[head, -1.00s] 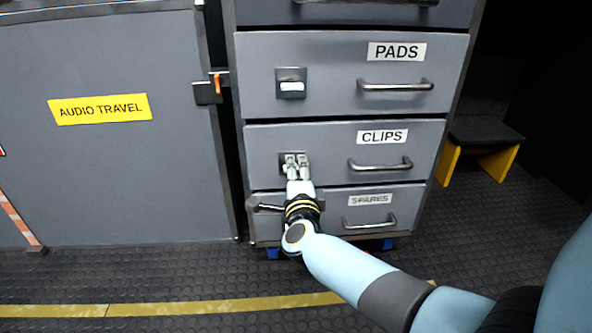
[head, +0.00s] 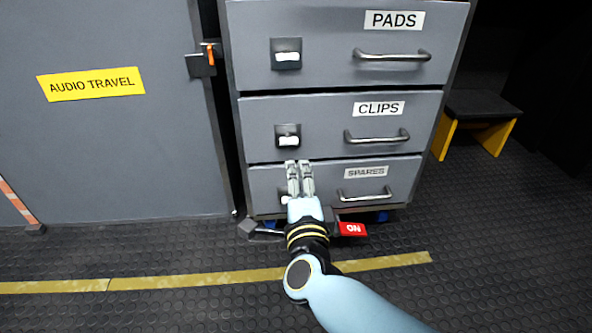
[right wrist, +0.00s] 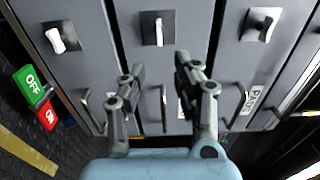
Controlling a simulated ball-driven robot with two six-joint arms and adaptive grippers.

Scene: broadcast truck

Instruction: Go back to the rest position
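My right gripper (head: 299,172) is in front of the grey drawer cabinet in the head view, overlapping the left part of the SPARES drawer (head: 405,172). In the right wrist view my right gripper (right wrist: 158,75) has its two fingers apart with nothing between them, so it is open and empty. The latch of the CLIPS drawer (head: 288,141) is just above the fingertips in the head view. The SPARES drawer's latch is mostly hidden behind the gripper. My left gripper is not in view.
The PADS drawer (head: 330,70) is above, and all visible drawers look closed. A red ON pedal (head: 352,229) and a green OFF pedal (right wrist: 29,80) are low by the cabinet. A grey AUDIO TRAVEL case (head: 110,150) stands left; a black-topped step stool (head: 482,104) stands right.

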